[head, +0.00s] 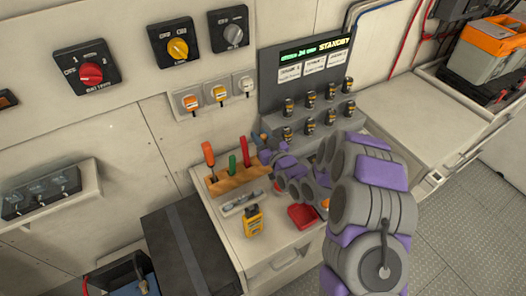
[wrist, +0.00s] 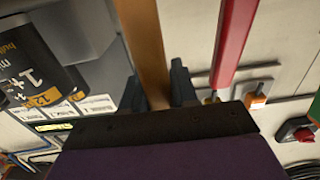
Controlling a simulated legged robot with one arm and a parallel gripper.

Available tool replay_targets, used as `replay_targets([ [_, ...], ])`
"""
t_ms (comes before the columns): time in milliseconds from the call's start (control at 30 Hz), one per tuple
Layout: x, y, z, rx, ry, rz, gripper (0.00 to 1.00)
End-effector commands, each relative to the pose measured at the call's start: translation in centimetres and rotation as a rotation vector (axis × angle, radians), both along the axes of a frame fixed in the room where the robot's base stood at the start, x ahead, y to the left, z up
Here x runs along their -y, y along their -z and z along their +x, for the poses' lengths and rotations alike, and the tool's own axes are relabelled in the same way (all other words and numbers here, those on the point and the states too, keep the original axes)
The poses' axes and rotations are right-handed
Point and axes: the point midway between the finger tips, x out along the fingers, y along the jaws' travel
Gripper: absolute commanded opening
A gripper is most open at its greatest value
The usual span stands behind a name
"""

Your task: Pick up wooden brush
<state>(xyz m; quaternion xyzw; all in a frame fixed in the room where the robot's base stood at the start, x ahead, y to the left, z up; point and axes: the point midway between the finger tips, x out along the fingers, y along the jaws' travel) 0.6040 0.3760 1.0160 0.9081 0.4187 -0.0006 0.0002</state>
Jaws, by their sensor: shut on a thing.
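The wooden brush shows in the wrist view as a plain tan wooden handle (wrist: 143,45) running up from between my gripper's dark fingers. Its bristle end cannot be made out. My gripper (wrist: 158,88) is shut on this handle. In the head view my gripper (head: 265,150) is at the right end of the wooden tool rack, small and partly hidden by my arm. I cannot clearly make out the brush there.
The wooden rack (head: 238,181) holds orange (head: 208,155), green (head: 232,165) and red (head: 245,152) handled tools close by. A yellow meter (head: 253,221) and a red tray (head: 302,216) are on the counter. Several dark cans (head: 309,99) stand on steps behind.

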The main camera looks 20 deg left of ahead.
Motion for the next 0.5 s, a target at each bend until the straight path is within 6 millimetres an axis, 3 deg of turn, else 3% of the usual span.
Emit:
replay_targets([
  [233, -0.01, 0.02, -0.01, 0.0, 0.0, 0.0, 0.0],
  [500, -0.01, -0.07, 0.0, 0.0, 0.0, 0.0, 0.0],
])
